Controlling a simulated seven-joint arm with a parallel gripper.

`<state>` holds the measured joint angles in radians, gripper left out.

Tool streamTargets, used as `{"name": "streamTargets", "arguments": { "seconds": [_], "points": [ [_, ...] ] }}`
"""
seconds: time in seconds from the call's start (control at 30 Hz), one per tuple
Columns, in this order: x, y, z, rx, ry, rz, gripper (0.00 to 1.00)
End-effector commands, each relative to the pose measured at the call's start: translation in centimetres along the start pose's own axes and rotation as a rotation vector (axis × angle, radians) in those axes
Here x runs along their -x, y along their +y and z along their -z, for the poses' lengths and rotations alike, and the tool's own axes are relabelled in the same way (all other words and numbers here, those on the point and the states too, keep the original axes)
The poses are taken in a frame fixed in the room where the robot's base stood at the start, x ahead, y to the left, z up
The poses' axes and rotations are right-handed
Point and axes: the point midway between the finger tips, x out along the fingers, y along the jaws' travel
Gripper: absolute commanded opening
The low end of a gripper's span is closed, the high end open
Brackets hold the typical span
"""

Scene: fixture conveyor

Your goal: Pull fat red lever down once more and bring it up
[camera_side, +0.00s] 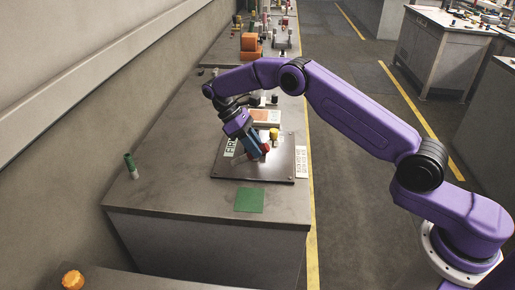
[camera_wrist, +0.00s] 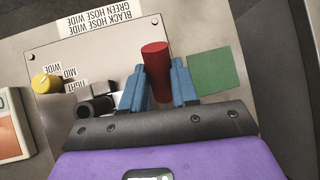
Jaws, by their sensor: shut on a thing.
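The fat red lever (camera_wrist: 156,68) stands up from a dark plate (camera_side: 228,169), which is seen pale in the wrist view (camera_wrist: 75,48). My gripper (camera_wrist: 158,80) has its two blue fingers on either side of the lever and is shut on it. In the side view, my gripper (camera_side: 256,150) reaches down to the plate, with a bit of the red lever (camera_side: 266,148) showing beside the fingers. The lever's base is hidden by the gripper.
A yellow knob (camera_side: 274,132) and a black hose end (camera_wrist: 98,107) sit on the plate near the lever. A green square (camera_side: 249,200) lies in front of the plate. A green-topped cylinder (camera_side: 131,164) stands at the left edge. The bench's front left is clear.

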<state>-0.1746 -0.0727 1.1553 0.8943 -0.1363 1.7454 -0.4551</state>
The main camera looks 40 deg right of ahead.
Motion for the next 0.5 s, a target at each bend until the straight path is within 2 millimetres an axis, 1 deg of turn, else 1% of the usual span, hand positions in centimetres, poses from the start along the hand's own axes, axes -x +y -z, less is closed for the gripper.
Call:
{"name": "streamTargets", "arguments": {
  "seconds": [0.5],
  "points": [
    [0.75,-0.11,0.14,-0.014,-0.070,-0.001,0.00]
  ]
}}
